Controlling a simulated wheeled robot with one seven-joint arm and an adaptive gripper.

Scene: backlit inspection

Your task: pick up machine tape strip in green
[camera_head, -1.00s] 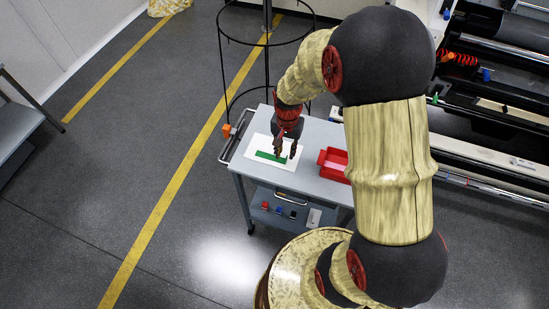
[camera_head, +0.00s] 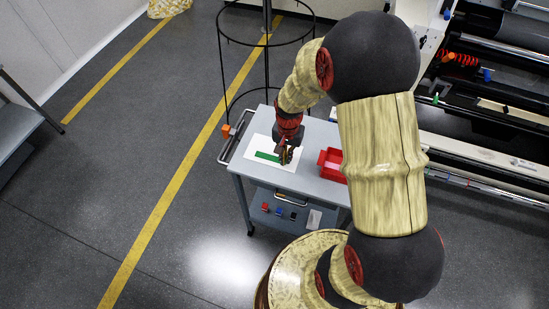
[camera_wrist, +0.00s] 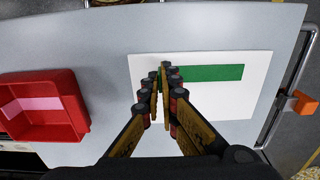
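The green tape strip (camera_head: 267,157) lies on a white sheet (camera_head: 258,142) on the grey cart top. In the wrist view the strip (camera_wrist: 213,73) runs to the right from the fingertips, along the upper part of the sheet. My gripper (camera_head: 287,159) is down at the strip's right end in the head view. In the wrist view my gripper (camera_wrist: 163,72) has its fingertips drawn close together at the strip's left end, with a bit of green between them. The fingers hide that end. The strip looks level with the sheet, and I see no clear lift.
A red tray (camera_head: 332,165) with a pink strip in it stands on the cart beside the sheet; it also shows in the wrist view (camera_wrist: 72,100). A black wire ring stand rises behind the cart. A large machine (camera_head: 500,110) is at the right.

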